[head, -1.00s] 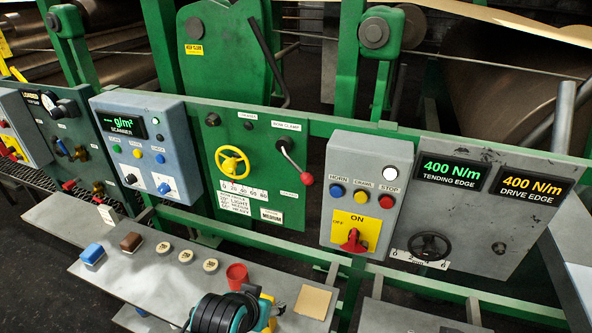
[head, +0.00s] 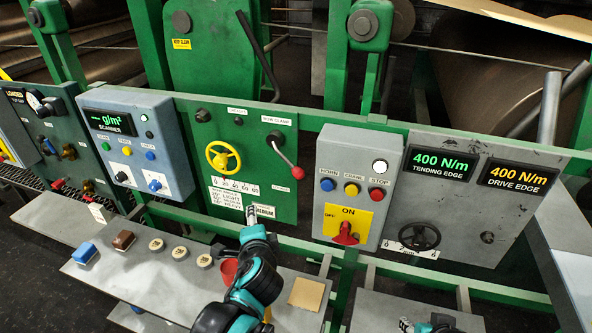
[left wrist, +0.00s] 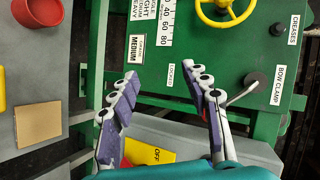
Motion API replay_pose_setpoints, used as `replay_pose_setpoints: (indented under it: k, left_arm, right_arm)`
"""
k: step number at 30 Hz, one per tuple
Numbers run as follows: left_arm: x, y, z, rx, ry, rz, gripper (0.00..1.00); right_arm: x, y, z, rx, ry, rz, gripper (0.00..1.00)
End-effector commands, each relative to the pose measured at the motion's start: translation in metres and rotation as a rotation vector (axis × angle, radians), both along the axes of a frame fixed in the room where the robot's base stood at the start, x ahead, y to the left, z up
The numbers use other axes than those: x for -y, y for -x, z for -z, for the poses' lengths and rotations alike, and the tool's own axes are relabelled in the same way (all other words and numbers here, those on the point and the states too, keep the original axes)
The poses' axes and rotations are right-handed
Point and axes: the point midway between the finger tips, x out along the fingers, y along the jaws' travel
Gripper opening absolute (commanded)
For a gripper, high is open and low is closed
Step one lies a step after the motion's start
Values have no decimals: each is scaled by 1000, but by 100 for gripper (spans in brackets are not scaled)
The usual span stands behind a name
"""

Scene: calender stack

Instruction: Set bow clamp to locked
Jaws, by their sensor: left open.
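The bow clamp lever (head: 286,157) is on the green panel, its silver rod slanting down and right from a dark hub to a red knob (head: 297,172). The knob is just above the LOCKED label (head: 283,190). In the left wrist view the hub (left wrist: 252,82) and part of the rod show; the knob is hidden behind a finger. My left gripper (head: 248,207) is in front of the panel's lower edge, below and left of the knob. Its fingers (left wrist: 165,78) are spread and empty. A tip of my right gripper (head: 406,325) shows at the bottom edge.
A yellow handwheel (head: 223,157) is left of the lever. A grey box (head: 361,165) with buttons and a red switch (head: 345,234) stands to the right. Below is a grey shelf (head: 140,262) with blocks, discs and a red cup (head: 229,271). A green rail crosses below the panels.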

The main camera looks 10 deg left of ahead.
Motion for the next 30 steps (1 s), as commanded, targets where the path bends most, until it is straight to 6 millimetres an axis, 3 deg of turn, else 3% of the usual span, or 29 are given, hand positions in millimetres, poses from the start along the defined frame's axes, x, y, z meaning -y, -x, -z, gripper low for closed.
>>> replay_pose_setpoints:
  k: [1, 3, 6, 10, 15, 24, 30]
  left_arm:
    - [11, -21, -13, 20, -165, 77, 47]
    - [27, -43, -29, 46, -404, 176, 47]
    - [53, -65, -43, 72, -685, 283, 47]
    - [77, -78, -52, 90, -915, 360, 47]
    - [85, -89, -53, 95, -1006, 386, 47]
    - [74, -136, -52, 95, -1001, 383, 47]
    - [71, -155, -53, 95, -1000, 383, 47]
  right_arm:
    - [0, 0, -2, 0, 0, 0, 40]
    - [0, 0, -4, 0, 0, 0, 40]
    - [0, 0, -5, 0, 0, 0, 40]
    - [0, 0, -7, 0, 0, 0, 40]
    - [0, 0, -5, 0, 0, 0, 40]
    - [0, 0, 6, 0, 0, 0, 40]
    - [0, 0, 9, 0, 0, 0, 40]
